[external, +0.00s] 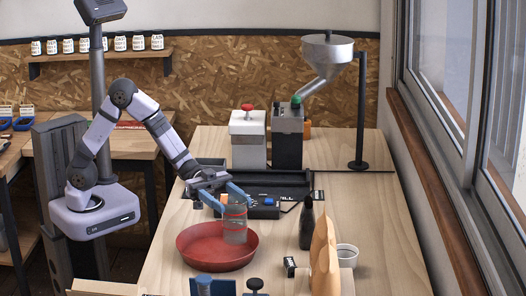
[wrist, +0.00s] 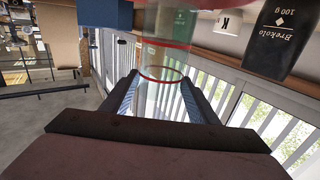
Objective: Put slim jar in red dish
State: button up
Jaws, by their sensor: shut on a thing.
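The slim jar (external: 235,224) is a clear cylinder with red bands, upright at the red dish. My gripper (external: 232,198) is shut on the jar, its blue fingers on either side of the jar's upper part. In the wrist view the jar (wrist: 165,62) stands between the two fingers (wrist: 160,92). The red dish (external: 196,250) is wide and shallow on the wooden table. The jar's lower part is in front of the dish's inside; I cannot tell whether its base touches the dish floor. A strip of red shows at the top of the wrist view.
A dark bottle (external: 306,226) and a white cup (external: 347,256) stand right of the dish, with a tan bag (external: 325,258) nearer the front. A dark scale (external: 264,207) sits behind the jar. A grinder (external: 288,136) and a funnel stand (external: 360,110) are at the back.

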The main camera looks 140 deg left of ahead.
jog(key=shift+f, duration=2)
jog(key=shift+f, duration=0.1)
jog(key=shift+f, duration=0.15)
jog(key=o, duration=1.5)
jog(key=shift+r, duration=0.2)
jog(key=s, duration=0.4)
jog(key=s+a+b, duration=0.1)
jog(key=s, duration=0.3)
jog(key=s+a, duration=0.1)
jog(key=s, duration=0.3)
jog(key=shift+b, duration=0.35)
jog(key=shift+w, duration=0.15)
